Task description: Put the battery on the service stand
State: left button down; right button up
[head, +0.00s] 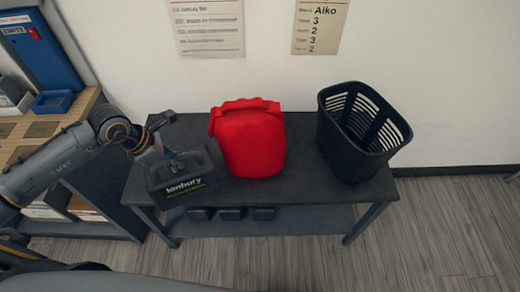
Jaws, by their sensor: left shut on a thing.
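The battery (184,183) is a dark grey box with a top handle and a white "lonbury" label. My left gripper (172,160) comes in from the left and is shut on the battery at its handle. The battery is over the left end of a dark two-level table (300,187), which looks like the service stand. I cannot tell whether the battery's underside touches the top. My fingertips are partly hidden at the handle. My right gripper is not in view.
A red container (251,142) stands mid-table, just right of the battery. A black slotted basket (358,150) stands at the right end. Several dark blocks (231,214) sit on the lower shelf. A wooden-topped bench (82,103) with a blue bin (53,102) is at left.

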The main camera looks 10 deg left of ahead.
pick_arm(q)
jog(key=a+r+n, duration=0.1)
jog(key=w+r+n, duration=0.1)
jog(key=a+r+n+t+y, duration=0.1)
jog(key=shift+w+a+r+p, duration=0.1)
jog(key=shift+w+a+p, duration=0.2)
jog(key=shift+w+a+r+n+y, duration=0.25)
jog(key=shift+a+r+n+y, duration=0.1)
jog(key=shift+n, duration=0.25)
jog(key=shift+w+a+r, duration=0.1)
jog(key=shift+w, duration=0.1)
jog(key=shift+w+a+r, duration=0.1)
jog(key=shift+w+a, duration=0.05)
jog(key=shift+w, duration=0.2)
jog(key=w+a+r+b, duration=0.1)
jog(key=w+r+b, duration=0.7)
jog(key=w+r, duration=0.6)
notch_tip(320, 180, down, 28)
jog(key=s+p, duration=0.1)
jog(key=shift+a+r+t+y, duration=0.2)
jog(key=shift+r+t+y, duration=0.05)
jog(key=shift+t+y, duration=0.1)
jog(key=c, duration=1.6)
grip_release()
jog(key=shift+s+f, duration=0.2)
jog(key=shift+f, duration=0.05)
jog(key=o, duration=0.3)
jog(key=shift+r, duration=0.1)
